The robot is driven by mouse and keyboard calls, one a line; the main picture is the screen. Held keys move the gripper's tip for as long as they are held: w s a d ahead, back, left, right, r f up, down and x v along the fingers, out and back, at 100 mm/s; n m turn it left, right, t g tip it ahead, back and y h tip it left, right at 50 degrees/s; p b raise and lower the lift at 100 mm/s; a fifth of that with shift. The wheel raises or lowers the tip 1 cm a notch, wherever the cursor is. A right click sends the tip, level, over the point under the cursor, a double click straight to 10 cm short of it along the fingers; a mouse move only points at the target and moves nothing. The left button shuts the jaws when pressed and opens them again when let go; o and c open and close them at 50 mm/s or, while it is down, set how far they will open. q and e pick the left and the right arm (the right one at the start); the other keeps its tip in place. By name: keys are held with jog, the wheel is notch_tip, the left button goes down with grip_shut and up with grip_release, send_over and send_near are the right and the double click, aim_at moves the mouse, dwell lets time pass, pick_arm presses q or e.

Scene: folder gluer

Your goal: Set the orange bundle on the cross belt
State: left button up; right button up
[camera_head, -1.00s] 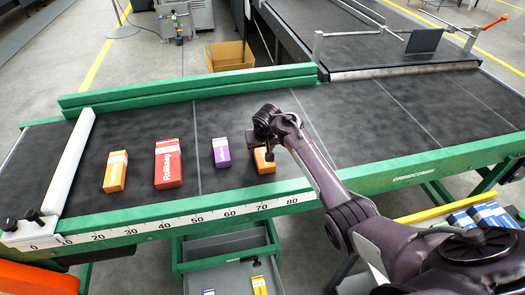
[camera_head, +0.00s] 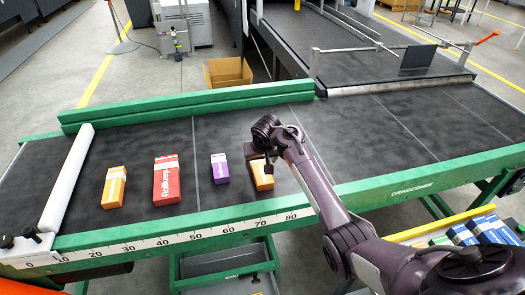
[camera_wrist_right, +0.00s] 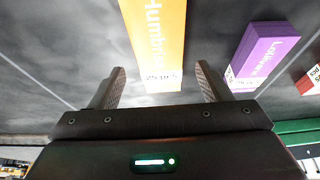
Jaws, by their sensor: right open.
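An orange bundle (camera_head: 263,178) lies on the dark cross belt (camera_head: 330,130), the rightmost in a row of bundles. In the right wrist view the orange bundle (camera_wrist_right: 155,45) with a white label band lies ahead and between the fingers. My right gripper (camera_head: 262,155) is over the far end of this bundle; its jaws (camera_wrist_right: 158,85) are open and apart from the bundle's sides. Another orange bundle (camera_head: 114,187) lies at the left of the row. My left gripper is not in view.
A red bundle (camera_head: 167,180) and a purple bundle (camera_head: 220,168) lie on the belt; the purple one (camera_wrist_right: 262,50) is close beside the gripper. A white bar (camera_head: 68,178) is at the left. Green rails (camera_head: 190,107) edge the belt. The belt's right part is clear.

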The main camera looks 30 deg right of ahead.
jog(key=d+v, duration=0.1)
jog(key=v, duration=0.8)
jog(key=shift+a, duration=0.5)
jog(key=shift+s, duration=0.15)
